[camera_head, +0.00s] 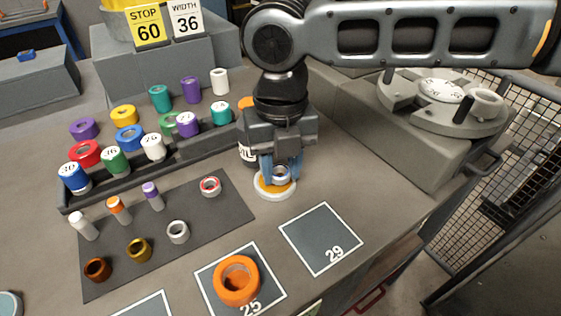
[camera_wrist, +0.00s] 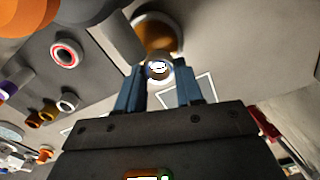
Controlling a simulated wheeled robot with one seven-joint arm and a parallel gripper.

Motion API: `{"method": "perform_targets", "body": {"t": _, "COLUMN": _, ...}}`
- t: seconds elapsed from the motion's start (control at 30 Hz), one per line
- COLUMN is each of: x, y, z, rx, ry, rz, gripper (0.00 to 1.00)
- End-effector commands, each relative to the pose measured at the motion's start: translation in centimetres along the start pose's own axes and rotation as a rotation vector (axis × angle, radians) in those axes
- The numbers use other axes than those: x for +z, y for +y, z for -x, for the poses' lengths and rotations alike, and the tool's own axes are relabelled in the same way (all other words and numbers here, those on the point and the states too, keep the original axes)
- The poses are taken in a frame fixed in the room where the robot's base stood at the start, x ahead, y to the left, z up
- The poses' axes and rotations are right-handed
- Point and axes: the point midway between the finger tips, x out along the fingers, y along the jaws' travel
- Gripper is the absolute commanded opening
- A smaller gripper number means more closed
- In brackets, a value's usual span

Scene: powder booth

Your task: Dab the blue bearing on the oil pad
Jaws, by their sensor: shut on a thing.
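My gripper (camera_head: 281,180) points down, its blue fingers shut on a small silvery bearing (camera_head: 281,173) with a bluish tint. The bearing also shows between the fingertips in the wrist view (camera_wrist: 158,69). The oil pad (camera_head: 264,189) is a round amber pad in a white dish, directly below the fingertips. In the wrist view the oil pad (camera_wrist: 160,35) shows just beyond the bearing. The bearing is over or on the pad; I cannot tell whether it touches. The fingers hide part of the bearing and pad.
A dark mat (camera_head: 190,207) to the left holds small rings, including a red-lined bearing (camera_head: 210,187). Coloured rollers fill a rack behind it. An orange ring (camera_head: 236,281) lies on square 25; square 29 (camera_head: 320,238) is empty.

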Motion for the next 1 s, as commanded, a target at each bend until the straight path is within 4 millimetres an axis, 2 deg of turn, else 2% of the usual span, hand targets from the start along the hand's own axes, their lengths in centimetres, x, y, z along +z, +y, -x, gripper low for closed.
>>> {"method": "perform_targets", "body": {"t": 0.03, "x": 0.03, "y": -0.01, "z": -0.64, "rx": 0.000, "ry": -0.001, "rz": 0.000, "gripper": 0.05}}
{"method": "perform_targets", "body": {"t": 0.13, "x": 0.04, "y": 0.00, "z": -0.93, "rx": 0.000, "ry": -0.001, "rz": 0.000, "gripper": 0.05}}
{"method": "perform_targets", "body": {"t": 1.0, "x": -0.01, "y": 0.03, "z": -1.49, "rx": 0.001, "ry": 0.001, "rz": -0.001, "gripper": 0.05}}
